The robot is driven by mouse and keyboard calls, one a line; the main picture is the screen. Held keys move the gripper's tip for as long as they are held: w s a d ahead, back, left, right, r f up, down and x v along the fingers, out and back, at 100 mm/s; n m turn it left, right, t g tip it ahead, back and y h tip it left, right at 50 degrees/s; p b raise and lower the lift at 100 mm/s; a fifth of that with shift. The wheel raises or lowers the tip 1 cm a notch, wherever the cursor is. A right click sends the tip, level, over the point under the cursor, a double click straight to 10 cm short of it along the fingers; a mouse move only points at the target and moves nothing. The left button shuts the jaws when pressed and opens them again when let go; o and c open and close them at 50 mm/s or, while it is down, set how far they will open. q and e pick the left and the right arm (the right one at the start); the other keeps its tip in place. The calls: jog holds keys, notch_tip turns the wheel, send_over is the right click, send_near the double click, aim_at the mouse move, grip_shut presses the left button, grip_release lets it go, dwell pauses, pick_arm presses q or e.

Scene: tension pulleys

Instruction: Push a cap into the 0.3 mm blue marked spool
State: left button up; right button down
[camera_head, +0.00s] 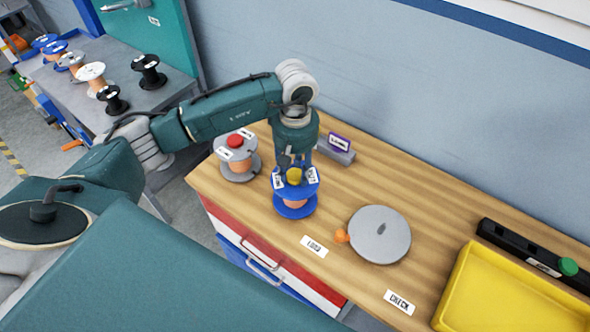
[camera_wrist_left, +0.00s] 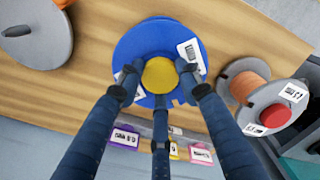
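A blue spool (camera_head: 296,204) with copper-coloured winding and white labels stands upright on the wooden bench; it also shows in the left wrist view (camera_wrist_left: 135,45). The label print is too small to read. A yellow cap (camera_head: 294,175) is at the centre of its top flange, also in the left wrist view (camera_wrist_left: 159,75). How deep the cap sits is unclear. My left gripper (camera_head: 296,168) points down over the spool, its three fingers grouped around the cap (camera_wrist_left: 157,83). Whether they touch the cap cannot be told. My right gripper is not in view.
A grey spool (camera_head: 238,165) with a red cap (camera_head: 235,141) stands left of the blue one. A grey disc (camera_head: 380,235), a yellow tray (camera_head: 500,300) and a black holder (camera_head: 530,250) are to the right. Labelled small blocks (camera_head: 336,152) lie behind.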

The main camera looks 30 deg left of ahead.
pick_arm(q)
jog(key=o, duration=0.5)
jog(key=shift+f, duration=0.1)
notch_tip(320, 180, up, 12)
jog(key=shift+r, duration=0.1)
dwell(0.5)
